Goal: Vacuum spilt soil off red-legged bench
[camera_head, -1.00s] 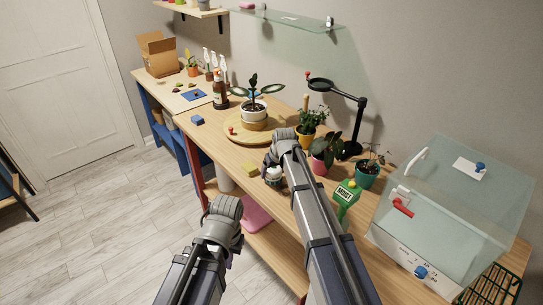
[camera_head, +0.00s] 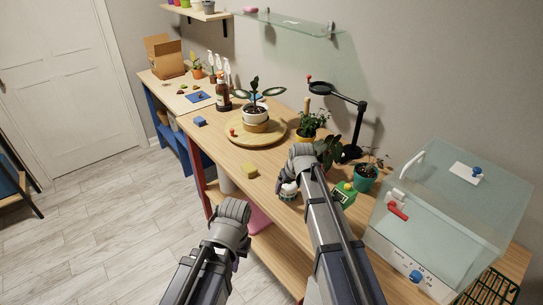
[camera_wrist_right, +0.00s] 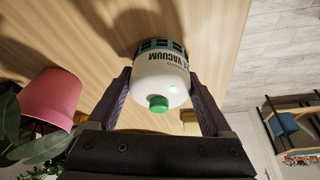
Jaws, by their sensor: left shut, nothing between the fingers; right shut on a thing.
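The small vacuum (camera_wrist_right: 160,75) is a white cylinder with a slotted dark-green end, a green button and the word VACUUM. My right gripper (camera_wrist_right: 160,92) is shut around it, one finger on each side. In the head view the vacuum (camera_head: 288,190) shows just below my right gripper (camera_head: 297,175), low over the red-legged bench (camera_head: 222,162). I cannot tell whether it touches the wood. My left gripper (camera_head: 236,236) is shut and empty in front of the bench edge, its fingers mostly hidden. I make out no soil on the bench; my right arm hides part of the top.
A yellow block (camera_head: 250,170) and blue block (camera_head: 200,121) lie near the front edge. A round wooden board (camera_head: 240,133) holds a potted plant. The pink pot (camera_wrist_right: 52,95) is close beside my right gripper. A green meter (camera_head: 343,193) and clear box (camera_head: 440,210) stand right.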

